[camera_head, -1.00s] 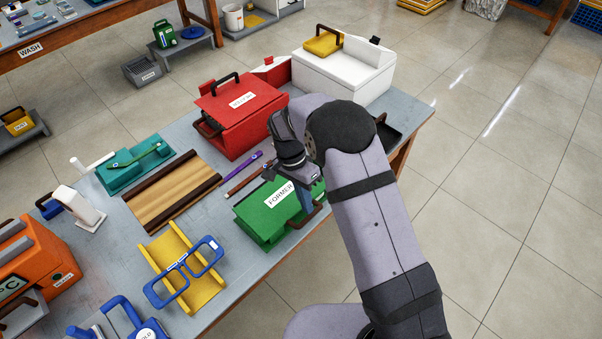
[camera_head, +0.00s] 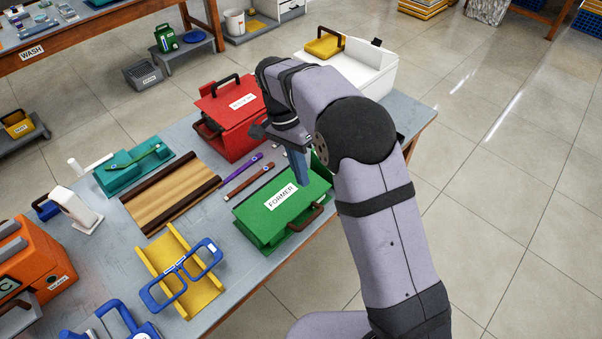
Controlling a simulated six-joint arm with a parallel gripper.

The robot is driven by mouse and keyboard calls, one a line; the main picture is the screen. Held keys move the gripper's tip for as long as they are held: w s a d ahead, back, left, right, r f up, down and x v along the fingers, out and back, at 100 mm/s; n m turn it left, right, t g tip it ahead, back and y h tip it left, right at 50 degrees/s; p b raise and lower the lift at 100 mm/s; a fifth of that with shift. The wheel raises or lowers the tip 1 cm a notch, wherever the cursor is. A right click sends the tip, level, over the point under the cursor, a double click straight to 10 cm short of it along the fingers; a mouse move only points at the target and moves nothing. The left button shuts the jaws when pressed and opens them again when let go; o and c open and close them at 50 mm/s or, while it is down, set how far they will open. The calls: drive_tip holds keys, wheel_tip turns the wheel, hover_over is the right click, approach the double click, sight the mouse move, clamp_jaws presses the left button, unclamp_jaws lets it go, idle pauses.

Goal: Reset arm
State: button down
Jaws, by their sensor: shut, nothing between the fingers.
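My gripper (camera_head: 301,180) is shut and empty, its fingers pointing down above the back part of the green box labelled FORMER (camera_head: 275,208). I cannot tell how high the fingertips are above the box. My arm comes in from the lower right and bends over the bench (camera_head: 225,275). Blue eyeglass frames (camera_head: 182,272) lie tilted across a yellow V-shaped cradle (camera_head: 160,258) at the front of the bench.
A red box (camera_head: 235,130) and a white box (camera_head: 378,80) stand behind the arm. A wooden board (camera_head: 168,195), a teal tray (camera_head: 125,175) and purple (camera_head: 240,167) and brown sticks (camera_head: 249,181) lie to the left. An orange machine (camera_head: 35,265) stands at far left.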

idle(0.3)
wheel_tip(320, 180, down, 6)
drive_tip(key=a+n+t+y, duration=0.1)
drive_tip(key=n, duration=0.8)
drive_tip(key=s+d+f+n, duration=0.2)
drive_tip(key=s+f+n, duration=0.15)
drive_tip(key=s, duration=0.35)
drive_tip(key=s+d+r+m+y, duration=0.1)
drive_tip(key=s+d+r, duration=0.1)
drive_tip(key=s+d, duration=0.45)
drive_tip(key=s+d+r+m, duration=0.1)
drive_tip(key=s+d, duration=0.3)
drive_tip(key=s, duration=0.5)
drive_tip(key=shift+m+t, duration=0.7)
drive_tip(key=shift+m, duration=0.05)
drive_tip(key=w+d+r, duration=0.1)
drive_tip(key=r, duration=0.1)
drive_tip(key=w+d+r, duration=0.1)
drive_tip(key=d+r, duration=0.1)
drive_tip(key=shift+w, duration=0.4)
